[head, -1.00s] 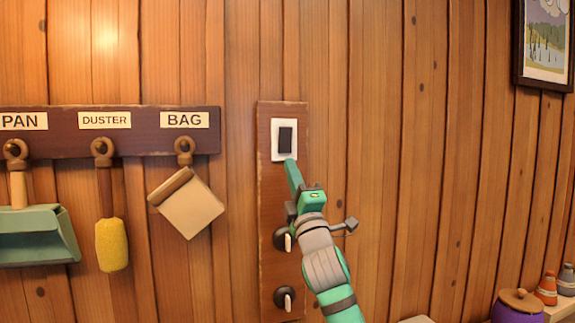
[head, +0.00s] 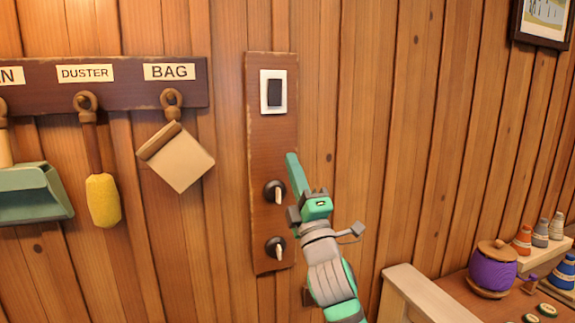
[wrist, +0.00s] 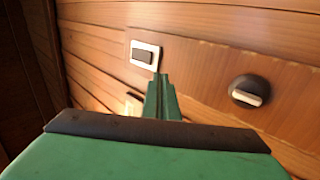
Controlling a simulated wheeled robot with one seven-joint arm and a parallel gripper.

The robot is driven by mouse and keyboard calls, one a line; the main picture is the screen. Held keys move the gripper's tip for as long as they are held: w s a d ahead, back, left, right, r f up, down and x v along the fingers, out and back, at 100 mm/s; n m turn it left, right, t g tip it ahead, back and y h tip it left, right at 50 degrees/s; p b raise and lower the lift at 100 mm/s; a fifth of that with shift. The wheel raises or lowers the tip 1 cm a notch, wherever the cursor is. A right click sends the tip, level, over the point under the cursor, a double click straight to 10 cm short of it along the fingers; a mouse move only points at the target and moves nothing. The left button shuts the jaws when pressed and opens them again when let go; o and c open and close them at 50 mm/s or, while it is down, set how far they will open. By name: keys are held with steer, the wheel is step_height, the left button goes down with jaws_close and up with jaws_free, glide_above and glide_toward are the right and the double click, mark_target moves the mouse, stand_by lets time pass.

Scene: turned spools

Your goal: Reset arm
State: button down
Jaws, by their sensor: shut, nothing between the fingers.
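My gripper (head: 292,158) is green, with its fingers together and nothing between them. In the head view it points up and to the left, in front of the right edge of a dark wooden switch panel (head: 260,140). Its tip is below and right of the dark rocker switch (head: 274,93) in its white frame, and appears apart from it. In the wrist view the shut fingers (wrist: 160,95) point toward the wall, with the rocker switch (wrist: 145,54) just beyond and left of the tips. A round knob (wrist: 250,92) shows to the right.
Two dark knobs (head: 275,191) with pale levers sit low on the panel. A rack (head: 130,84) at left holds a dustpan (head: 30,192), a yellow duster (head: 103,200) and a bag (head: 176,157). At lower right, a wooden surface holds a purple pot (head: 492,268) and several spools.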

steer(key=s+a+f+m+h, duration=0.1)
steer(key=s+f+m+h, duration=0.3)
steer(key=f, duration=0.8)
steer(key=s+a+f+m+g+h, duration=0.1)
steer(key=s+f+m, duration=0.3)
steer(key=f+m, duration=0.5)
steer(key=s+a+f+m+h, duration=0.1)
steer(key=s+f+m+h, duration=0.25)
steer(key=f, duration=1.05)
steer(key=s+a+f+m+g, duration=0.1)
steer(key=s+f+m+g, duration=0.1)
steer(key=s+f, duration=0.9)
steer(key=s+a+f+m+g, duration=0.1)
steer(key=s+f+m+g, duration=0.2)
steer(key=s+f, duration=0.75)
steer(key=s+d+g, duration=0.2)
steer(key=s+g, duration=0.1)
steer(key=s, duration=1.7)
steer(key=shift+d+f, duration=0.15)
steer(key=shift+f, duration=0.05)
steer(key=shift+s+y, duration=0.1)
steer(key=shift+y, duration=0.15)
